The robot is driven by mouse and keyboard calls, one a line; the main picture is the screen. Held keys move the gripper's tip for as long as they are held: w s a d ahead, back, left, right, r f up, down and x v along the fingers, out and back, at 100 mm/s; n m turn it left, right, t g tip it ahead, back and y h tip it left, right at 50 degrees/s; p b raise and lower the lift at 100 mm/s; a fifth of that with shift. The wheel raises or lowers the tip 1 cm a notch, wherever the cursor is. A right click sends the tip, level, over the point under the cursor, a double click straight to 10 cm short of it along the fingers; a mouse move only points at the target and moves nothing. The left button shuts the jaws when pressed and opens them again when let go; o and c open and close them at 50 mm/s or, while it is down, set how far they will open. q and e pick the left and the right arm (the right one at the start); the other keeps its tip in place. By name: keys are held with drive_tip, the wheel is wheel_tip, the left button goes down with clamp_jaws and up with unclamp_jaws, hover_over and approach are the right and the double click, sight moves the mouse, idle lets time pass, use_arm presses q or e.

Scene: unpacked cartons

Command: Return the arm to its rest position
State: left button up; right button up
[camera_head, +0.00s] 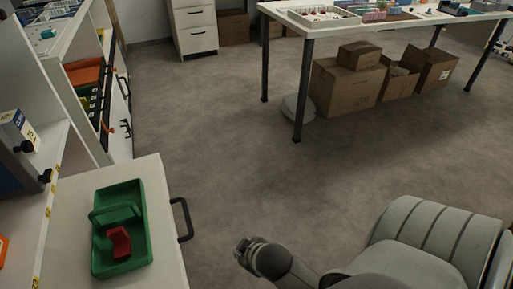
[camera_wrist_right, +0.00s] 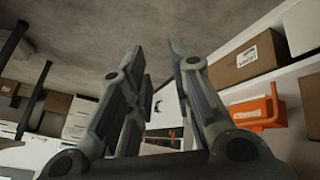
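My right arm comes in from the bottom right in the head view. Its gripper (camera_head: 243,249) hangs over bare floor, right of the white cabinet and apart from everything. In the right wrist view the two grey fingers of this gripper (camera_wrist_right: 155,58) stand apart with nothing between them. It points toward shelves, with the ceiling or floor surface grey behind. My left gripper is in neither view.
A green tray (camera_head: 138,190) holding a red item (camera_head: 119,242) sits on the white cabinet (camera_head: 163,262), whose black handle (camera_head: 182,219) juts right. Cartons (camera_head: 345,85) stand under the table (camera_head: 400,25). Middle floor is clear.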

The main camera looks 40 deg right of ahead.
drive_tip(key=s+a+f+m+g+y, duration=0.1)
drive_tip(key=s+a+f+g, duration=0.2)
drive_tip(key=s, duration=0.5)
drive_tip(key=shift+f+m, duration=0.3)
